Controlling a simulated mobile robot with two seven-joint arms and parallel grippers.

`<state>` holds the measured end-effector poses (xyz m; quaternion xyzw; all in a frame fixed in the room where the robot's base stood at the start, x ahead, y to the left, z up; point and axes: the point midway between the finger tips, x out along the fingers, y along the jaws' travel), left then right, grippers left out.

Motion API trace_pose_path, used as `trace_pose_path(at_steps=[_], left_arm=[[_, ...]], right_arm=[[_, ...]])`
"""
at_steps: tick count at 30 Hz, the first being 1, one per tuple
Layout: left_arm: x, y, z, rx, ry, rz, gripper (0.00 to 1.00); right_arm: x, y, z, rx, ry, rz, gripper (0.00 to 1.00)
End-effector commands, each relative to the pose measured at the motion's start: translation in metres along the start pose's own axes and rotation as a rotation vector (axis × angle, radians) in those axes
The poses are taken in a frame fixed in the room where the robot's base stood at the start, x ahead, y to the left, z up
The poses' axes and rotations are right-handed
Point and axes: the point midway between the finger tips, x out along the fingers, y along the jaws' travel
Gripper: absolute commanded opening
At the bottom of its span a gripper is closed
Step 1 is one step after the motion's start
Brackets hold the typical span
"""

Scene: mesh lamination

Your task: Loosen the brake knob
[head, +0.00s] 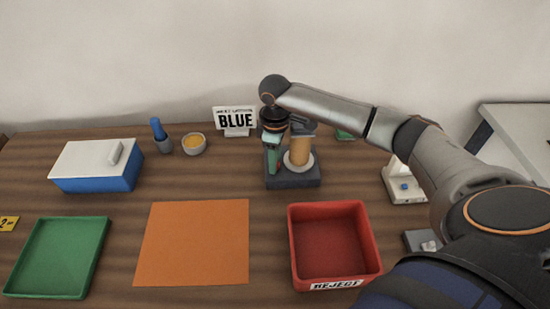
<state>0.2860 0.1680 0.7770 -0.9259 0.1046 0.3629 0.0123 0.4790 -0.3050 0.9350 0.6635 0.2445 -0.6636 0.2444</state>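A dark stand (295,181) at the back of the table holds an upright tan roll (300,150) on a pale round disc. I cannot make out the brake knob; my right arm and gripper cover part of the stand. My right gripper (274,166) points down at the left side of the stand, close beside the roll. Its fingers are too small and overlapped to show whether they are open or shut, or whether they touch anything. My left gripper is not in view.
A red REJECT bin (330,278) stands in front of the stand. An orange mat (194,243), a green tray (22,282) and a blue box with a white lid (85,160) lie to the left. A BLUE sign (236,119) and a bowl (194,148) stand behind. My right arm spans the right side.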

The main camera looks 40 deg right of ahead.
Motion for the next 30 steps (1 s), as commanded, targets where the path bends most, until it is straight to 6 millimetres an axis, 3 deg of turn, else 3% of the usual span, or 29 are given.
trace_pose_path(at_steps=[1,10,23,30], left_arm=[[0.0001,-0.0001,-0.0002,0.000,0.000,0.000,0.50],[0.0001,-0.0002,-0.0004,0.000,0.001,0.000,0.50],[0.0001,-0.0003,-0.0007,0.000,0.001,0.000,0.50],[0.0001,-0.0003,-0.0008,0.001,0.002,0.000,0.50]], right_arm=[[-0.0002,-0.0001,-0.0001,0.000,0.000,0.000,0.34],[-0.0004,-0.0001,-0.0002,0.000,0.000,0.000,0.00],[-0.0005,0.0000,-0.0002,-0.017,0.000,0.000,0.00],[-0.0004,0.0001,-0.0001,-0.119,0.000,0.000,0.00]])
